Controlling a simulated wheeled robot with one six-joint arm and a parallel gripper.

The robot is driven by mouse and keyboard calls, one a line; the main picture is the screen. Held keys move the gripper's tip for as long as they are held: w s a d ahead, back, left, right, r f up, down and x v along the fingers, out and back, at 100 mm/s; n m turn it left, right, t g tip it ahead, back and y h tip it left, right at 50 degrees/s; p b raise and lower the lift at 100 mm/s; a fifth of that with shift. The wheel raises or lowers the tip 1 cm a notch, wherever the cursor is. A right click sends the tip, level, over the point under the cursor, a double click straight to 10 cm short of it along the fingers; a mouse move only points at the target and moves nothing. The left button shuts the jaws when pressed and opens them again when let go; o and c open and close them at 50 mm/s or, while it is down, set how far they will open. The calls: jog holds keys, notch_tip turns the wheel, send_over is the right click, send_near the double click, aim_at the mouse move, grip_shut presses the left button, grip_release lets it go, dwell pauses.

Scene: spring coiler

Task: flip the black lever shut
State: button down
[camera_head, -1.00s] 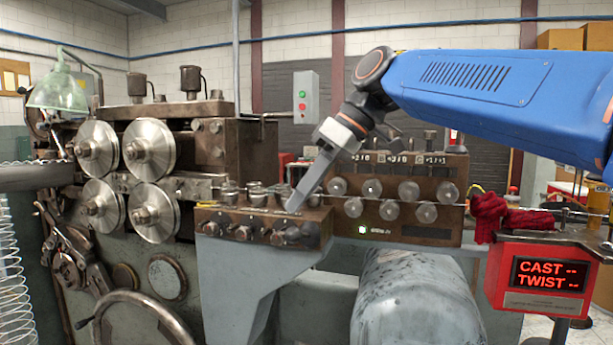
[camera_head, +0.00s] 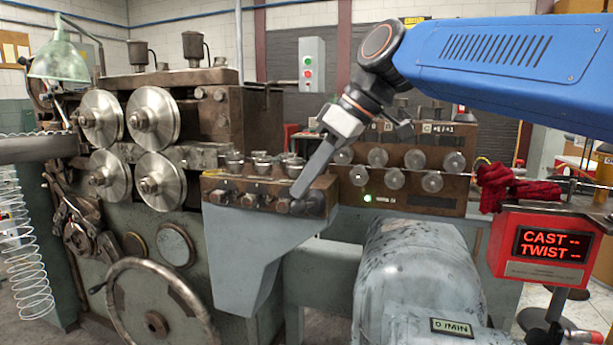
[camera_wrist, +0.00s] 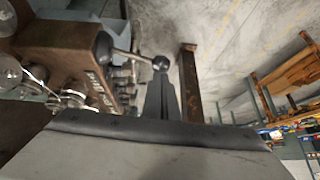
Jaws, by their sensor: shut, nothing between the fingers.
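A lever with a shiny shaft and a black ball knob (camera_wrist: 161,63) shows in the wrist view. Its shaft runs left to a round black hub by a brown machine block (camera_wrist: 60,45). My gripper (camera_wrist: 159,80) has its dark fingers together, pointing at the knob and overlapping it closely in the picture; I cannot tell if they touch. In the head view my gripper (camera_head: 297,190) reaches down to the front right of the brown block (camera_head: 325,187), which carries a row of knobs. There I cannot make out the lever clearly.
Steel rollers (camera_head: 158,180) and a handwheel (camera_head: 150,305) are at the left. A rounded grey housing (camera_head: 420,270) stands below right of my gripper. A red display box (camera_head: 548,247) stands further right. Open floor shows in the wrist view.

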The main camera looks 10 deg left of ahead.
jog(key=s+f+t, duration=0.1)
jog(key=f+n+t, duration=0.1)
jog(key=f+t, duration=0.1)
jog(key=s+f+t, duration=0.1)
jog(key=shift+s+a+f+n, duration=0.15)
jog(key=shift+s+f+n, duration=0.15)
jog(key=shift+s+f, duration=0.1)
jog(key=shift+f+t, duration=0.9)
jog(key=shift+f, duration=0.75)
jog(key=shift+f, duration=0.2)
send_near(300, 212)
jog(key=s, duration=0.2)
jog(key=s+a, duration=0.1)
jog(key=s, duration=0.1)
jog(key=shift+r, duration=0.2)
jog(key=shift+d, duration=0.1)
